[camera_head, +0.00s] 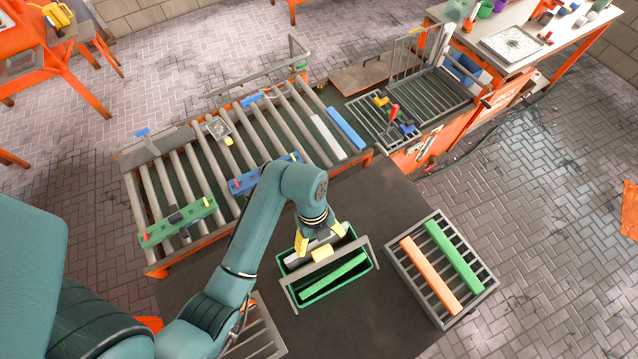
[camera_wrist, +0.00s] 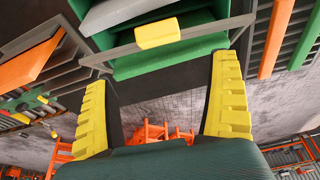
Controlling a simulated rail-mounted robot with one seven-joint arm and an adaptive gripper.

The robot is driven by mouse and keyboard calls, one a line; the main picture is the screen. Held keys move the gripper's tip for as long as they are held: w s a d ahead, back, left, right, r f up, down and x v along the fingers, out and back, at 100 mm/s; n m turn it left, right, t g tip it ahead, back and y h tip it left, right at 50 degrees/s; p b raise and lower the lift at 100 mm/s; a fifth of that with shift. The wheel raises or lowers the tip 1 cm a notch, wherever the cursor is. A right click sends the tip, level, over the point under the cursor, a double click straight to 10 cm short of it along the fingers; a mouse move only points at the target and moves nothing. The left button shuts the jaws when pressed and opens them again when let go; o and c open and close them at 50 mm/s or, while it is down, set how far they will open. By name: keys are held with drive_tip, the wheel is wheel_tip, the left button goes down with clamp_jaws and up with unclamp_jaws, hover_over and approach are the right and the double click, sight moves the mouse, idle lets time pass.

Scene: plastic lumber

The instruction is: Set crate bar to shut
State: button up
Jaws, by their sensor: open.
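A dark green crate (camera_head: 343,286) stands on the dark platform in front of my arm. A grey bar (camera_head: 349,249) with a yellow grip (camera_head: 322,253) runs across above it, with side arms at both ends. A bright green plank (camera_head: 333,276) and a grey piece (camera_head: 307,253) show in the crate. My gripper (camera_head: 319,235) is open and empty, pointing down close to the bar. In the wrist view the yellow grip (camera_wrist: 157,33) lies beyond and between my spread yellow fingers (camera_wrist: 162,66). I see no finger touching it.
A grey rack (camera_head: 487,281) with an orange plank (camera_head: 430,275) and a green plank (camera_head: 455,257) stands to the right. A roller conveyor (camera_head: 180,172) with blue and green pieces lies behind and left. Dark platform is bare between crate and rack.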

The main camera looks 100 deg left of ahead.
drive_tip(key=shift+v, duration=1.85)
